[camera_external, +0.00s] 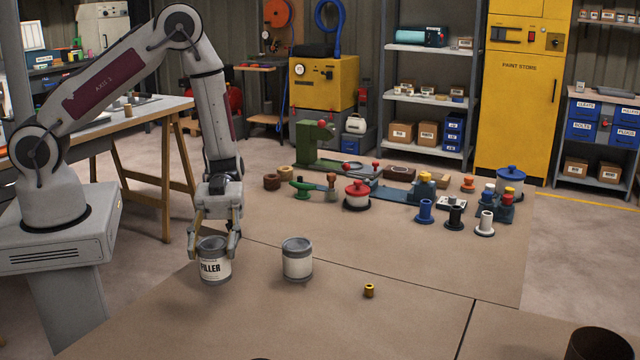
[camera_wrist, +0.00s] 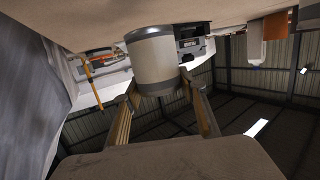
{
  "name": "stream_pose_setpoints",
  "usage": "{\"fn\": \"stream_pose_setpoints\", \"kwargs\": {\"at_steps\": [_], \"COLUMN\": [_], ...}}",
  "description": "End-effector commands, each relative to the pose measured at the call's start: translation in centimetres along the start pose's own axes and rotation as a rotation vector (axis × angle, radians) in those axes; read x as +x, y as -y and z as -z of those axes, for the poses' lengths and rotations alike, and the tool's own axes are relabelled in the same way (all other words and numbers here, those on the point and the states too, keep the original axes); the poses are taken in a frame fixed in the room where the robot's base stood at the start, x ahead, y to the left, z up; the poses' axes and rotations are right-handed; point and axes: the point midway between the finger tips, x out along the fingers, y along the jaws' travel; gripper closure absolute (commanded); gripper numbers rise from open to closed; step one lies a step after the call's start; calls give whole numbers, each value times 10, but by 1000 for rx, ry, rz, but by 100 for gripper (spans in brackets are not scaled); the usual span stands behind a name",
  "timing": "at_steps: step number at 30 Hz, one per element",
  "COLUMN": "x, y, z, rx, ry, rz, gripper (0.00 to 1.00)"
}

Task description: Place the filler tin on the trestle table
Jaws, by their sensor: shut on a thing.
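The filler tin (camera_external: 211,266) is a grey and cream tin with a black FILLER label, upright at the front left of the brown work surface. My gripper (camera_external: 216,250) points down from above and is shut on its upper part, one finger at each side. I cannot tell whether the tin's base touches the surface. In the wrist view, which is upside down, a tin (camera_wrist: 153,58) shows between the fingertips of my gripper (camera_wrist: 158,82), its label out of sight. A table with wooden trestle legs (camera_external: 170,106) stands at the left, partly behind my arm.
A second, similar grey tin (camera_external: 297,262) stands just right of the filler tin. A small brass piece (camera_external: 369,290) lies further right. Coloured fittings and a red-lidded pot (camera_external: 357,194) crowd the back of the brown surface (camera_external: 400,260). A dark round container (camera_external: 600,345) is at the front right corner.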

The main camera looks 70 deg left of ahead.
Motion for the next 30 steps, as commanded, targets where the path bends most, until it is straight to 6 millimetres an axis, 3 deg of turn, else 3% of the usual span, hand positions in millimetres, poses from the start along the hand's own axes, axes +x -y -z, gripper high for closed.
{"fn": "stream_pose_setpoints", "kwargs": {"at_steps": [11, 30], "x": [0, 8], "y": [0, 0], "z": [-1, -41], "rx": [0, 1], "ry": [-1, 0], "rz": [0, 1], "gripper": [89, 89]}}
